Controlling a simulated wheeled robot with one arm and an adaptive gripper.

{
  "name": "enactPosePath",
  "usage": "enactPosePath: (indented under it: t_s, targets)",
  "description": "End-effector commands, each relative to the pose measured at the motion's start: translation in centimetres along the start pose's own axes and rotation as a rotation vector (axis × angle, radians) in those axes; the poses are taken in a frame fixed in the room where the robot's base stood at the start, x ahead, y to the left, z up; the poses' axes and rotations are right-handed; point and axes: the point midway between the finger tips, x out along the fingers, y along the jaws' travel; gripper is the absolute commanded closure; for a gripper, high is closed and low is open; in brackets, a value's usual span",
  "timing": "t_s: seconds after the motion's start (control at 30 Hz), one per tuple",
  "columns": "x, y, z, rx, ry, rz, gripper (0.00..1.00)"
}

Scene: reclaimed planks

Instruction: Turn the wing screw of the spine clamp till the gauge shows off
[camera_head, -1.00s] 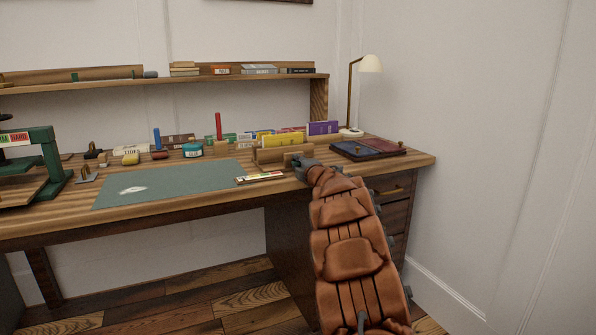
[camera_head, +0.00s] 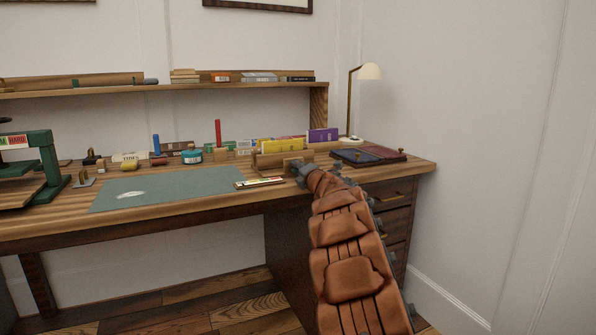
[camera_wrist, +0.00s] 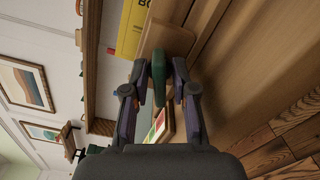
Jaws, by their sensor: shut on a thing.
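The wooden spine clamp (camera_head: 272,160) stands near the desk's front edge, with a yellow book upright at it. Its wooden jaw also shows in the wrist view (camera_wrist: 172,38). My gripper (camera_head: 301,168) is at the clamp's near right end. In the wrist view my gripper (camera_wrist: 159,72) has its two fingers on either side of the dark green wing screw (camera_wrist: 158,84) and is shut on it. The gauge (camera_head: 260,181) is a flat strip on the desk left of my gripper. Red and green patches show on the gauge in the wrist view (camera_wrist: 161,124), but its reading is too small to tell.
A grey-green mat (camera_head: 165,188) lies left of the gauge. Books and a purple box (camera_head: 322,135) stand behind the clamp. A dark tray (camera_head: 368,156) and a lamp (camera_head: 370,72) are to the right. A green press (camera_head: 48,165) stands far left.

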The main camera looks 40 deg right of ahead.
Motion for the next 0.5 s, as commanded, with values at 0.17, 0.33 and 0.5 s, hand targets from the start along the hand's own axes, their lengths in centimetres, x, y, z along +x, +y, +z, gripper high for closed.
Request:
enactPosePath:
  t_s: [0.17, 0.33, 0.5]
  targets:
    - [0.03, -0.17, -0.15, 0.000, 0.002, -0.002, 0.73]
    - [0.01, -0.12, -0.08, 0.001, 0.001, -0.002, 0.64]
    - [-0.01, -0.08, -0.01, 0.001, 0.000, -0.001, 0.64]
